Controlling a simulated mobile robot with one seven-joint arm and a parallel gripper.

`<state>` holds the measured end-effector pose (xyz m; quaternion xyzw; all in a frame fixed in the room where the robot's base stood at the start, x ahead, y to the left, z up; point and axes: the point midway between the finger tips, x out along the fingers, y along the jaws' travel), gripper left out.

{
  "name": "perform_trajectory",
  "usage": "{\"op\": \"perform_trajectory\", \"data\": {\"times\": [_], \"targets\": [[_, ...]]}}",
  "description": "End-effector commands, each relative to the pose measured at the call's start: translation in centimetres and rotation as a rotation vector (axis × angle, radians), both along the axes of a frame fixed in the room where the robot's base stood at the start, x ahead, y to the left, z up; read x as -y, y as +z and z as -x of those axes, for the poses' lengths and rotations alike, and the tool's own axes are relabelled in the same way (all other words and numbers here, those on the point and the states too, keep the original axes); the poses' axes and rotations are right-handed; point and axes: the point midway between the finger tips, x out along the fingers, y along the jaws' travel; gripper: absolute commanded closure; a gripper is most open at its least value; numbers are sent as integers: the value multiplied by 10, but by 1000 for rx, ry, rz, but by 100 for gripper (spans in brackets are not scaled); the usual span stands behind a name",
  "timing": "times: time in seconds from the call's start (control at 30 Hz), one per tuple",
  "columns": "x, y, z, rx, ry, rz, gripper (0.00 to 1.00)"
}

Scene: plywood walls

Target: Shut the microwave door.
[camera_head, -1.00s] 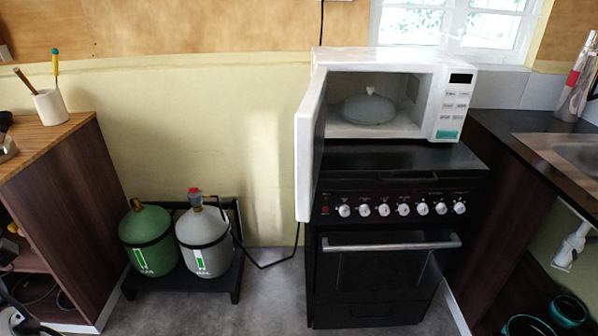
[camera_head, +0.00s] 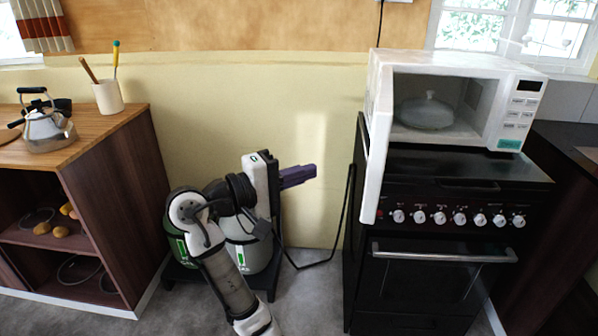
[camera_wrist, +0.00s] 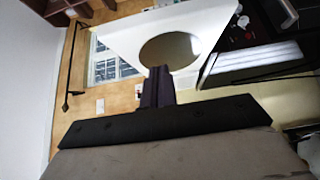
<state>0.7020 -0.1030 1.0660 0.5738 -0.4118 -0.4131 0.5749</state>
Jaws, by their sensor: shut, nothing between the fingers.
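The white microwave (camera_head: 520,115) stands on the black stove. Its door (camera_head: 376,150) is open, hinged at the left and swung out toward me. A grey lidded dish (camera_head: 426,113) sits inside. My gripper (camera_head: 314,172), with purple fingers, is shut and empty. It is left of the door, on its outer side, with a visible gap in the head view. In the wrist view my fingers (camera_wrist: 158,84) point toward a white panel (camera_wrist: 125,40) with a dark oval, which looks like the door's outer face. I cannot tell the exact distance there.
The black stove (camera_head: 440,262) has a row of knobs and an oven handle. A wooden cabinet (camera_head: 115,190) with a kettle (camera_head: 45,128) is at left. Wall space between cabinet and stove is clear above the bottles.

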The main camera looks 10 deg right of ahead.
Motion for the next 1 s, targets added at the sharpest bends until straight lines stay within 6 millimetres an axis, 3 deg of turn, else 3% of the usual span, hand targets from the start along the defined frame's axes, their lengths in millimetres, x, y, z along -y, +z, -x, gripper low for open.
{"op": "perform_trajectory", "data": {"times": [0.27, 0.4, 0.63, 1.0], "targets": [[59, 2, -19, -1, -3, 0, 100], [79, 2, -11, 2, 0, -2, 100], [94, 0, -4, 2, 3, -2, 100], [95, 0, -3, 2, 4, -1, 100]]}}
